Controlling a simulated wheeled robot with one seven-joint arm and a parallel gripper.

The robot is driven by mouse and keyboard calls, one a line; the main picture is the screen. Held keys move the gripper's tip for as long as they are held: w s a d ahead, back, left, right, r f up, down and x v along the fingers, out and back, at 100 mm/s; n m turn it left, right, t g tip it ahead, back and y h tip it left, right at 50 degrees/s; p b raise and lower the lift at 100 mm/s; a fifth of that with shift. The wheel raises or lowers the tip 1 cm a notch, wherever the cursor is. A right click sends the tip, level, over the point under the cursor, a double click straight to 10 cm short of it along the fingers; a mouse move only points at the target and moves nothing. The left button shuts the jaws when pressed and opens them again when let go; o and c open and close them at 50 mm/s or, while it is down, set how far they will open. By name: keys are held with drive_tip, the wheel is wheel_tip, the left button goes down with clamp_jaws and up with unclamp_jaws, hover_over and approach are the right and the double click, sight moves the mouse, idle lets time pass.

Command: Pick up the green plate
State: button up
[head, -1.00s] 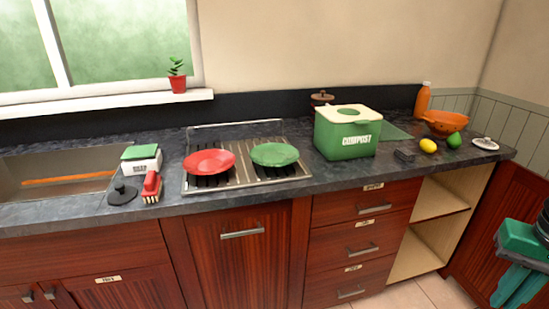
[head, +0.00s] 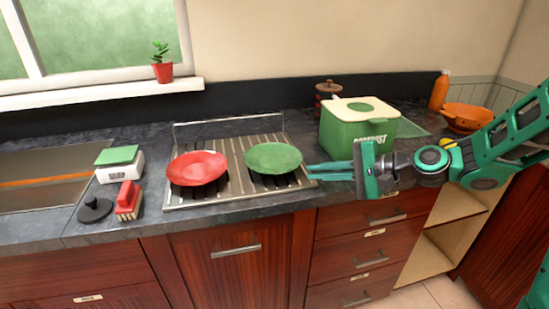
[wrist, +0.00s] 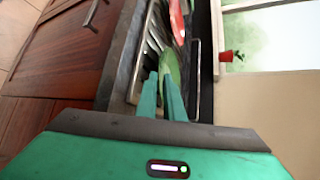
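The green plate (head: 273,158) rests on the right part of the metal rack over the stove, beside the red plate (head: 197,168). My gripper (head: 309,171) reaches in from the right, its fingertips close to the green plate's right rim. In the wrist view the two fingers (wrist: 159,80) stand a little apart, and the green plate (wrist: 172,65) shows edge-on just beyond and between the tips. I cannot tell whether they touch the rim. The red plate (wrist: 177,20) is farther off.
The green compost bin (head: 358,133) stands just behind my gripper. A scale (head: 119,165), a red brush (head: 128,200) and a black lid (head: 95,209) are at the left by the sink. An orange colander (head: 467,116) is at the right.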

sight(283, 179)
drive_tip(key=x, duration=0.4)
drive_tip(key=shift+w+a+r, duration=0.15)
drive_tip(key=shift+w+a, duration=0.1)
drive_tip(key=shift+a, duration=0.05)
drive_tip(key=shift+x, duration=3.15)
drive_tip(key=shift+w+d, duration=0.15)
drive_tip(key=shift+w, duration=0.05)
drive_tip(key=shift+c, duration=0.4)
clamp_jaws()
